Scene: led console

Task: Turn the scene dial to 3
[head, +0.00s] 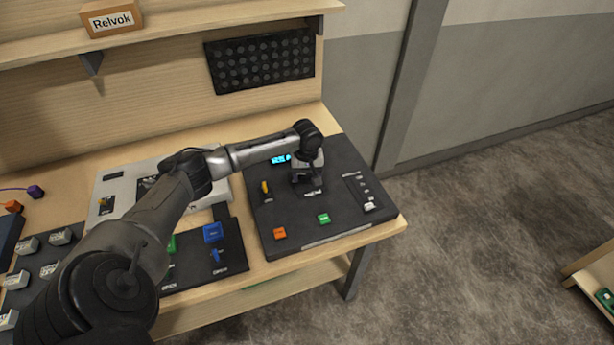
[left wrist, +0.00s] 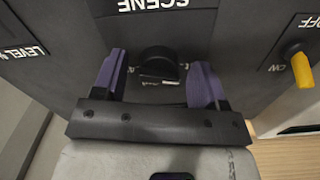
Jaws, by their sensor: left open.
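The scene dial (left wrist: 157,62) is a black round knob on the dark console (head: 335,225). It shows in the left wrist view under an upside-down SCENE label (left wrist: 155,5). My left gripper (left wrist: 157,72) is open, with one purple finger on each side of the dial and a visible gap to it on both sides. I cannot tell how far down the fingers reach. In the head view my left gripper (head: 307,184) points down over the console and hides the dial. The number the dial points to is not readable. My right gripper is not in view.
The console also carries a lit blue display (head: 280,159), a yellow switch (head: 265,187), an orange button (head: 280,232), a green button (head: 323,218) and a slider strip (head: 360,190). A panel with blue controls (head: 213,233) lies to the left. Open floor lies right of the bench.

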